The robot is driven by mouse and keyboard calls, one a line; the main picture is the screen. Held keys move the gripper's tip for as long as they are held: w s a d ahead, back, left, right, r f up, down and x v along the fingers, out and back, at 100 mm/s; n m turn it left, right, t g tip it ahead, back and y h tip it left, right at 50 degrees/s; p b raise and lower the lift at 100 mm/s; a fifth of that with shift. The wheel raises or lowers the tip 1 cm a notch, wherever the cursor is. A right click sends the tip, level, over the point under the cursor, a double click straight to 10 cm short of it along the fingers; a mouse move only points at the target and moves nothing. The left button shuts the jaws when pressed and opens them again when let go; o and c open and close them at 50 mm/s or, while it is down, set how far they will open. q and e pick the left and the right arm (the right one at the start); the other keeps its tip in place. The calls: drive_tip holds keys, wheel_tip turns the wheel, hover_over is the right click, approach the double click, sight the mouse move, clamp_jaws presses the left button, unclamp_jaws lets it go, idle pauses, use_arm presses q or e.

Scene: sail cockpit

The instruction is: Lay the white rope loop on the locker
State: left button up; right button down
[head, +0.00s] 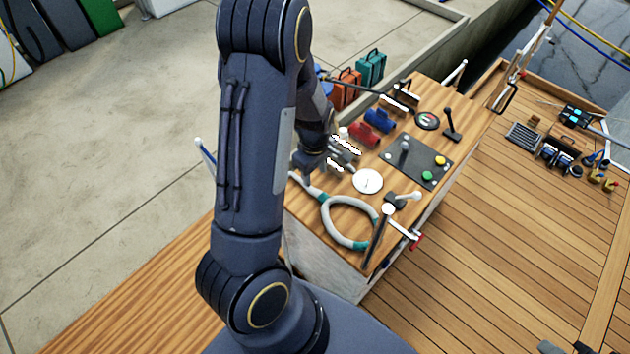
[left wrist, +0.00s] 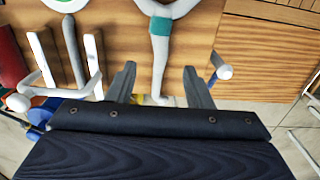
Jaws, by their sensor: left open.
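The white rope loop (head: 328,232) lies on a wood-topped white box (head: 300,222). It has teal bands and a straight tail running towards my left gripper (head: 308,172). In the left wrist view the rope (left wrist: 159,65) runs down with its teal band, and its tail end lies between the two spread fingers of my left gripper (left wrist: 160,88). That gripper is open, and I see no finger touching the rope. My arm hides part of the box. A plain wooden surface (head: 140,290) lies at lower left; I cannot tell which wooden surface is the locker. My right gripper is not identifiable in view.
Near the loop are a white disc (head: 368,181), a dark button panel (head: 415,160) and a white-ended handle (head: 410,197). Red (head: 364,135) and blue (head: 379,121) cylinders stand further back. Tools lie on the deck at right. The lower-left wooden surface looks clear.

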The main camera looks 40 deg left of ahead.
use_arm(q)
drive_tip(key=s+d+r+m+t+h, duration=0.2)
drive_tip(key=s+d+r+m, duration=0.15)
drive_tip(key=r, duration=0.55)
drive_tip(key=s+d+r+m+t+h, duration=0.1)
drive_tip(key=s+d+r+m, duration=0.25)
drive_tip(key=r, duration=0.55)
drive_tip(key=s+d+r+m+t, duration=0.2)
drive_tip(key=s+d+r+m, duration=0.2)
drive_tip(key=s+d+m, duration=0.2)
drive_tip(key=s+m, duration=0.2)
drive_tip(key=s, duration=0.1)
drive_tip(key=shift+s+r+t+h, duration=0.25)
drive_tip(key=shift+r+t+h, duration=0.05)
drive_tip(key=shift+r, duration=0.1)
drive_tip(key=shift+r, duration=0.1)
